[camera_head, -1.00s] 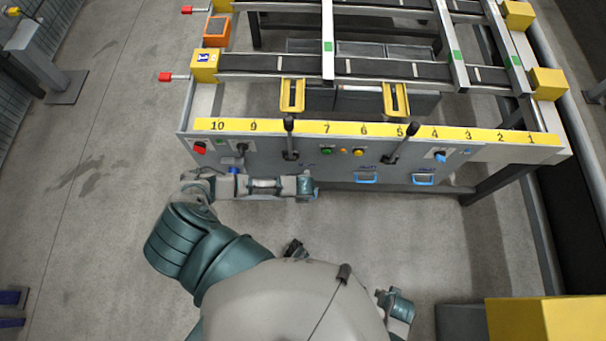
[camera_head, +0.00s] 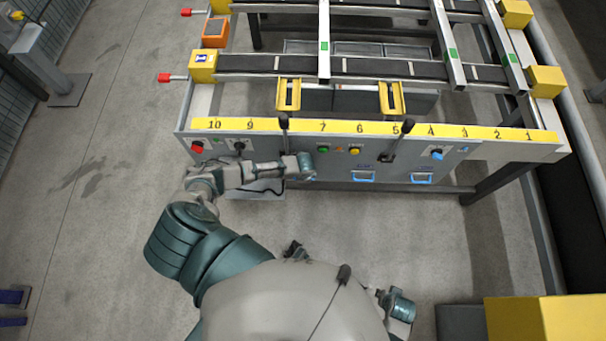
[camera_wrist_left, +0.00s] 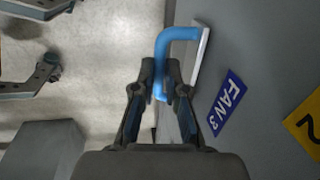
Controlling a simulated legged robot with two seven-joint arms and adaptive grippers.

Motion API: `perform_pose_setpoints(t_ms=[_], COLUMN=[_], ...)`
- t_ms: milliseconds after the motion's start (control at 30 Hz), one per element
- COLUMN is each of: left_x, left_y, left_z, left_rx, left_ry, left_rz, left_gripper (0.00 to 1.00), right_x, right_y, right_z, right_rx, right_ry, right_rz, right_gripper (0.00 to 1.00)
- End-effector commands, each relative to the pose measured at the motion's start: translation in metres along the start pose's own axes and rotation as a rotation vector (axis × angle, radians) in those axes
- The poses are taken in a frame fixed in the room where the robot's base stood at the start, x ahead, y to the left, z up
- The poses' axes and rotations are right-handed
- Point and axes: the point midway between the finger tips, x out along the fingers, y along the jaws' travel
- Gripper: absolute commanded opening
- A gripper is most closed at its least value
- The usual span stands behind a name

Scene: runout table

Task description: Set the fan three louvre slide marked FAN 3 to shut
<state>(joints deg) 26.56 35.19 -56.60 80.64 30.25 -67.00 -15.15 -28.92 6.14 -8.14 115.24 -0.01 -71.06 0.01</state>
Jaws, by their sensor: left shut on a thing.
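The FAN 3 slide has a blue bent handle (camera_wrist_left: 180,35) on a pale plate, seen in the left wrist view. The blue label FAN 3 (camera_wrist_left: 228,103) is on the grey panel to its right. My left gripper (camera_wrist_left: 162,78) is shut on the handle, with one finger on each side of it. In the head view, my left wrist (camera_head: 303,166) is at the panel's front and largely hides this handle and the gripper's fingers. I cannot tell the slide's position. My right gripper's fingers cannot be made out.
Two more blue handles, one left (camera_head: 363,176) and one right (camera_head: 422,178), are on the panel. Black levers (camera_head: 284,125) and (camera_head: 404,130) stand up near the yellow number strip (camera_head: 345,127). A red knob (camera_head: 197,147) is at the left. The floor in front is open.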

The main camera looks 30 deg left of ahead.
Motion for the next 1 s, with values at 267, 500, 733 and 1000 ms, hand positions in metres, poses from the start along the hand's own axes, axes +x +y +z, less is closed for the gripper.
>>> perform_pose_setpoints(t_ms=[267, 500, 733, 1000], left_x=[-0.005, -0.003, -0.011, -0.067], left_y=[-0.002, -0.002, -0.003, -0.003], left_z=[-0.011, -0.007, -0.004, -0.004], left_rx=[0.001, 0.001, 0.001, 0.002], left_ry=[0.030, 0.020, 0.019, 0.020], left_rz=[-0.003, -0.002, -0.001, -0.002], left_gripper=[0.00, 0.23, 0.23, 0.23], right_x=[-0.002, 0.000, -0.001, -0.001], right_y=[0.003, 0.002, 0.002, 0.001], right_z=[0.001, 0.007, 0.003, 0.003], right_rx=[0.002, 0.001, -0.003, -0.001], right_ry=[0.001, -0.011, -0.001, -0.001], right_rz=[0.005, 0.003, 0.003, 0.003], right_gripper=[0.40, 0.40, 0.40, 0.40])
